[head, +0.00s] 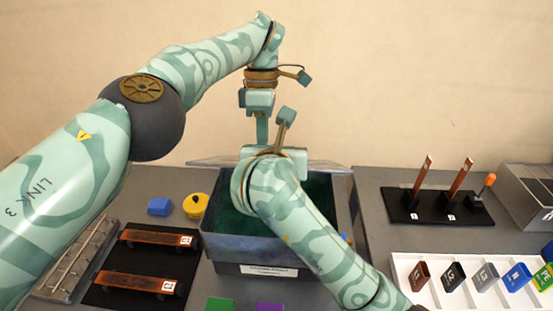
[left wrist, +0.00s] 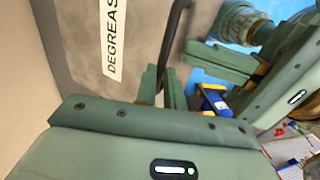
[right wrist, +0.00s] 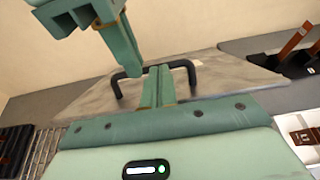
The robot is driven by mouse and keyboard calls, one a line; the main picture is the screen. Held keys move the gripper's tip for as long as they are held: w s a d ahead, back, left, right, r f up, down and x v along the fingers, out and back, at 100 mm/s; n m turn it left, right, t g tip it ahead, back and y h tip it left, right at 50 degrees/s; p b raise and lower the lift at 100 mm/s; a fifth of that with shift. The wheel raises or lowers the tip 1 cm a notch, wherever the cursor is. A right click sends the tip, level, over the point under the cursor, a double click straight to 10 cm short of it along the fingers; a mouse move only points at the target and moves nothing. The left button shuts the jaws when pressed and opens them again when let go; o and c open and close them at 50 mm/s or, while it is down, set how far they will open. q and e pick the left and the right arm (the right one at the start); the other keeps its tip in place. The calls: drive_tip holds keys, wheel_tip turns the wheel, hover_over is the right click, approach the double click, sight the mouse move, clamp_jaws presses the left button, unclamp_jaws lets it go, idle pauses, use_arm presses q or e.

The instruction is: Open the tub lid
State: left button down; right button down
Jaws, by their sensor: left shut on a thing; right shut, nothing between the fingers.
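The tub (head: 222,246) stands mid-table in the head view, with its dark green inside showing. Its grey lid (head: 208,162) shows as a thin strip along the tub's back edge. The lid's face, with a DEGREASE label, fills much of the left wrist view (left wrist: 75,40); the right wrist view shows it tilted (right wrist: 215,75). My left gripper (head: 262,132) is shut on the lid's black handle (left wrist: 175,40), at one end. My right gripper (right wrist: 158,88) is shut and empty, near the handle (right wrist: 122,78). My right arm hides its fingers in the head view.
Left of the tub are a yellow pot (head: 195,206), a blue block (head: 159,206) and a black rack (head: 120,272) with copper bars. At right are a black stand (head: 430,207) with upright bars and a white tray (head: 405,268) of coloured blocks.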

use_arm(q)
drive_tip(key=shift+w+a+f, duration=0.15)
drive_tip(key=shift+a+f, duration=0.05)
drive_tip(key=shift+f, duration=0.15)
drive_tip(key=c, duration=1.7)
unclamp_jaws()
use_arm(e)
drive_tip(key=shift+w+f, duration=0.1)
use_arm(q)
drive_tip(key=shift+o, duration=1)
drive_tip(key=shift+w+d+f, duration=0.2)
drive_tip(key=shift+w+f, duration=0.05)
drive_tip(key=shift+w, duration=0.4)
use_arm(e)
drive_tip(key=shift+w+d+f, duration=0.15)
drive_tip(key=shift+w+f, duration=0.1)
drive_tip(key=shift+w, duration=0.35)
use_arm(q)
drive_tip(key=shift+s+r, duration=0.15)
use_arm(e)
drive_tip(key=shift+s, duration=0.15)
